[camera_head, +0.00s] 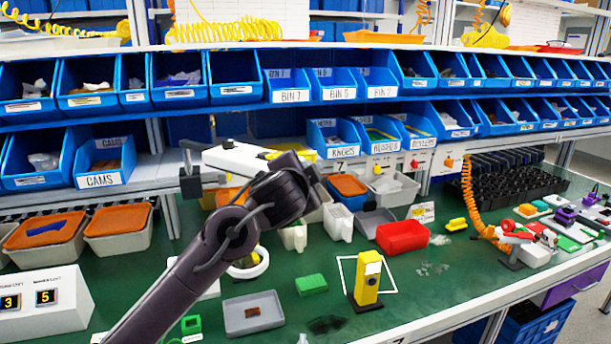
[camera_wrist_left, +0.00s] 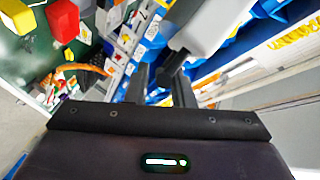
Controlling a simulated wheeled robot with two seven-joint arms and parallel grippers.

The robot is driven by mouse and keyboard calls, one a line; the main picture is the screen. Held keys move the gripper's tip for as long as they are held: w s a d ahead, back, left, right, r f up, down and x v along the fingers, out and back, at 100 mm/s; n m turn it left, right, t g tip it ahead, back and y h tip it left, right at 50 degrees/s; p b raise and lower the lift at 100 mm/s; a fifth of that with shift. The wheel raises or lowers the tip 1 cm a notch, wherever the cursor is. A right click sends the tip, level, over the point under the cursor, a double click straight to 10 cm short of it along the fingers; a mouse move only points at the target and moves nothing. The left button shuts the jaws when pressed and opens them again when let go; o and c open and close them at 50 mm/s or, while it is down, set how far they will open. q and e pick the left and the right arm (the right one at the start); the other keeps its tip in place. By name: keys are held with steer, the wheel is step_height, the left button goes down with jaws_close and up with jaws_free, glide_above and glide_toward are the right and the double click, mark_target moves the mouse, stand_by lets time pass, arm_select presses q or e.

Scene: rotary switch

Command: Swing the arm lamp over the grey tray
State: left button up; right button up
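The arm lamp (camera_head: 235,158) has a white arm with a dark clamp-like piece at its left end. It reaches right over the back of the green bench, behind my left arm. The grey tray (camera_head: 253,318) lies on the bench at front centre, with a small brown piece in it. My left gripper (camera_head: 316,180) is at the lamp's right end. In the left wrist view two dark fingers (camera_wrist_left: 160,84) stand apart, with the white lamp part (camera_wrist_left: 208,28) just beyond them. A dark part lies at their tips; I cannot tell whether they grip it. My right gripper is not in view.
A yellow block (camera_head: 367,281) stands in a white outlined square, right of a green block (camera_head: 311,284). A red bin (camera_head: 402,237) and a white ring (camera_head: 250,264) are farther back. Blue bins (camera_head: 340,138) line the shelves behind. Green bench around the yellow block's right is mostly clear.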

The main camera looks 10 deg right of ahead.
arm_select(q)
steer(key=b+v, duration=0.1)
steer(key=v, duration=0.5)
steer(key=shift+s+a+r, duration=0.1)
